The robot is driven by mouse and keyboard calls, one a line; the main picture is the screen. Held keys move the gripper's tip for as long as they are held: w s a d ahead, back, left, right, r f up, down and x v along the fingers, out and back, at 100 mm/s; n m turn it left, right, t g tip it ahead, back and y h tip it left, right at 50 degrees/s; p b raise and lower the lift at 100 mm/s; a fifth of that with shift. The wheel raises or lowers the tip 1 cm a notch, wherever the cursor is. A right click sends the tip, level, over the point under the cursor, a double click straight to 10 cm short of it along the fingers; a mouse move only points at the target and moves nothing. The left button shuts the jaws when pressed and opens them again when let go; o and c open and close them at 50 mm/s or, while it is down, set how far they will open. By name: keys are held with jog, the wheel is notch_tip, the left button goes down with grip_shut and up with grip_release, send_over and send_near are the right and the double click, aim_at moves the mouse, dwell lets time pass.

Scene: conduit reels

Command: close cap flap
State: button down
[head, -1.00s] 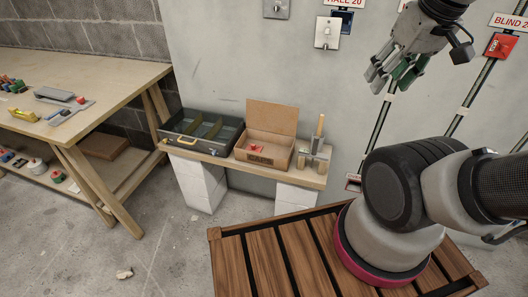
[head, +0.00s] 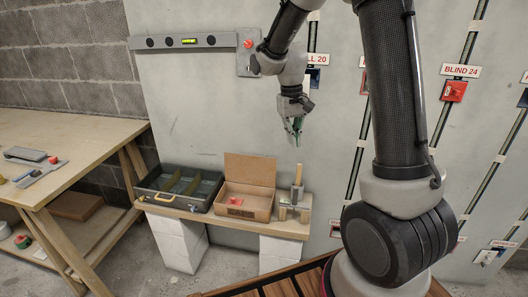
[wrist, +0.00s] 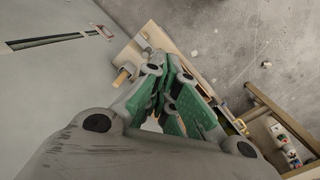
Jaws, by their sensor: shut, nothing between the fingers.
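My gripper (head: 295,130) hangs in front of the wall, above the small shelf, fingers pointing down. Its green-padded fingers (wrist: 178,85) are shut with nothing between them. A dark blue wall box (head: 313,77) under the HALL 20 sign is partly hidden by my wrist. The pale plate beside it is hidden behind my arm. A red wall box (head: 453,91) sits under the BLIND 24 sign, to the right. I cannot make out which part is the cap flap, or its position. My gripper appears apart from both boxes.
The shelf below holds a dark divided tray (head: 178,203), a cardboard box (head: 243,207) with its lid up, and a block with a wooden-handled tool (head: 298,178). A spirit level (head: 190,41) is on the wall. A workbench (head: 75,139) stands left.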

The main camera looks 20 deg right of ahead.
jog(key=w+a+f+m, duration=0.1)
jog(key=w+f, duration=0.5)
jog(key=w, duration=0.2)
jog(key=w+a+f+m, duration=0.1)
jog(key=w+f+m, duration=0.1)
jog(key=w+f, duration=0.5)
jog(key=w+r+m+t, duration=0.3)
jog(key=w+r, duration=0.1)
jog(key=w, duration=0.4)
jog(key=x, duration=0.9)
jog(key=shift+d+f, duration=0.15)
jog(key=shift+f, duration=0.25)
jog(key=shift+s, duration=0.15)
